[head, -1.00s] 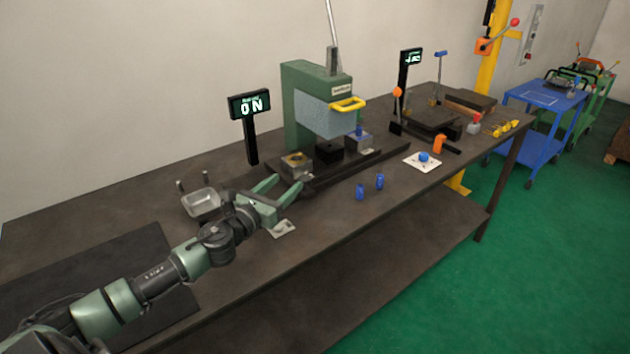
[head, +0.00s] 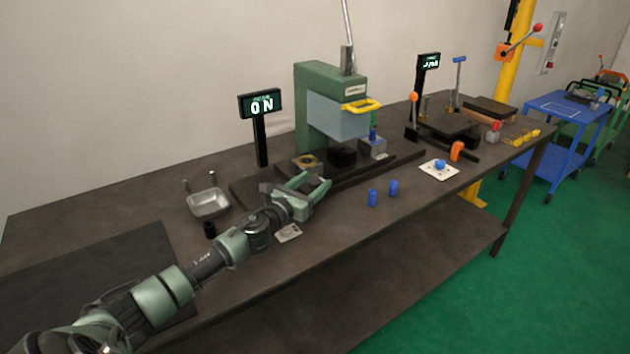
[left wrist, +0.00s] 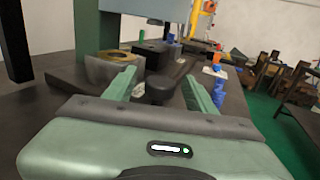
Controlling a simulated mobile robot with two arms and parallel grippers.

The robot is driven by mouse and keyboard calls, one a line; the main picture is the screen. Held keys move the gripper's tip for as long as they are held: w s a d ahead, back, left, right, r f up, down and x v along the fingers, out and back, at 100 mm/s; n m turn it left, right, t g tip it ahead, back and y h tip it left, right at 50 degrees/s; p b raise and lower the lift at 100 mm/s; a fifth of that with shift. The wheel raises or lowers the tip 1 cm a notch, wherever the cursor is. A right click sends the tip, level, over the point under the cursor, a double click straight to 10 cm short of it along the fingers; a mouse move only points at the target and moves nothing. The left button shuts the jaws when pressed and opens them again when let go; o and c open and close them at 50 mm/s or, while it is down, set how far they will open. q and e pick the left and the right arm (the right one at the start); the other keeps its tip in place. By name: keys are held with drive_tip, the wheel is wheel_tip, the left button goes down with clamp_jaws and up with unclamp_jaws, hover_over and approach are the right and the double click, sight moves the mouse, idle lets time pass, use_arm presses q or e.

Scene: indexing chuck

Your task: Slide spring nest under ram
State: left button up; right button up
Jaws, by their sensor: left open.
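The green press (head: 318,90) stands at the middle back of the bench, with its grey ram housing (head: 338,117) and a yellow bar in front. Below it a dark slide base (head: 385,165) carries a grey block with a brass ring (head: 306,161) at the left, a black block (head: 342,155) under the ram and a grey block with a blue part (head: 373,147) at the right. I cannot tell which block is the spring nest. My left gripper (head: 317,178) is open in front of the brass-ring block. In the left wrist view, a black knob (left wrist: 160,88) lies between its fingers.
A sign reading "ON" (head: 261,104) stands behind. A white card with a blue part (head: 439,169) lies right.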

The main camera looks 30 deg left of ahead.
use_arm(q)
drive_tip(key=shift+w, duration=0.45)
drive_tip(key=shift+c, duration=0.2)
clamp_jaws()
idle(1.0)
